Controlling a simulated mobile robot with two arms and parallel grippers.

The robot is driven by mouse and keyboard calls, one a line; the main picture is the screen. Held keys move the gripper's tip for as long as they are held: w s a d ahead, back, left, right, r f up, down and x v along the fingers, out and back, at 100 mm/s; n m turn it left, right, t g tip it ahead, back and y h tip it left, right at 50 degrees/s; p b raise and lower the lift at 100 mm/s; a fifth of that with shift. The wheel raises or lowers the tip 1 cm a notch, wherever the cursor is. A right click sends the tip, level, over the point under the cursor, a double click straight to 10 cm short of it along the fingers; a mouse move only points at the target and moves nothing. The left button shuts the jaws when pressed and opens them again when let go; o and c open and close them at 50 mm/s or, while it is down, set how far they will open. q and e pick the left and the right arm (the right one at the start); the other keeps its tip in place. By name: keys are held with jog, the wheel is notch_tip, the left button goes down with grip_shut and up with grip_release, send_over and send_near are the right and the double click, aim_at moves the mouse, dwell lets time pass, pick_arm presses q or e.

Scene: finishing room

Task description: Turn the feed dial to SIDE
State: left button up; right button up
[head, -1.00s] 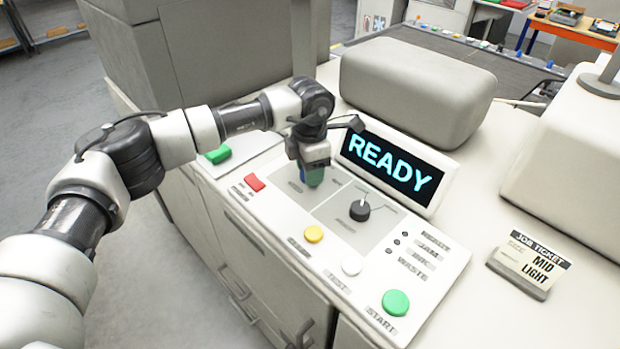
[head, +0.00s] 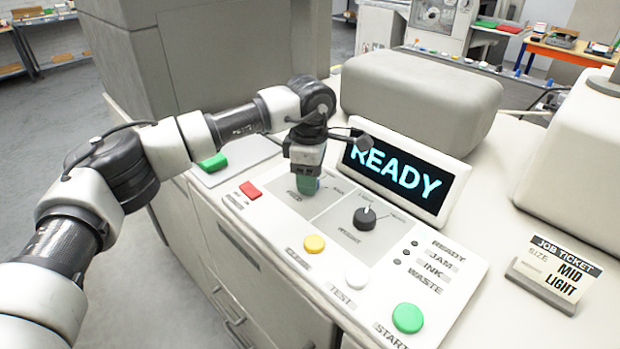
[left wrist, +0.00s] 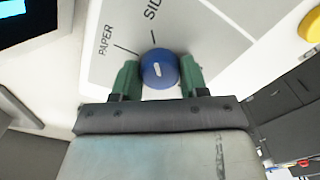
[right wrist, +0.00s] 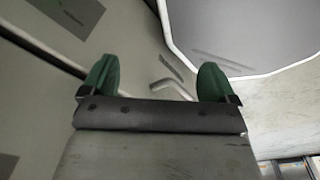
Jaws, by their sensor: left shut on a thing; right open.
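The feed dial is a round blue knob (left wrist: 158,69) with a short white mark on its face, seen in the left wrist view. Printed labels PAPER (left wrist: 105,39) and SID, cut off at the frame's edge (left wrist: 153,10), stand beyond it with short lines. The mark points roughly up the picture; I cannot tell exactly which line it meets. My left gripper (head: 307,184) has its green fingers on both sides of the knob, closed on it; it hides most of the knob in the head view. My right gripper (right wrist: 158,80) is open and empty.
The panel also has a black dial (head: 365,217), a red button (head: 250,190), a yellow button (head: 314,243), a white button (head: 357,276) and a green START button (head: 407,318). A READY screen (head: 398,178) stands behind. A job ticket (head: 555,268) reads MID LIGHT.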

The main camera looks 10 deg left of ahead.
pick_arm(q)
jog(key=shift+w+r, duration=0.1)
jog(key=shift+r, duration=0.05)
jog(key=o, duration=0.9)
notch_tip(320, 180, up, 11)
jog(key=shift+f+b, duration=0.15)
jog(key=shift+b, duration=0.95)
jog(key=shift+f, duration=0.1)
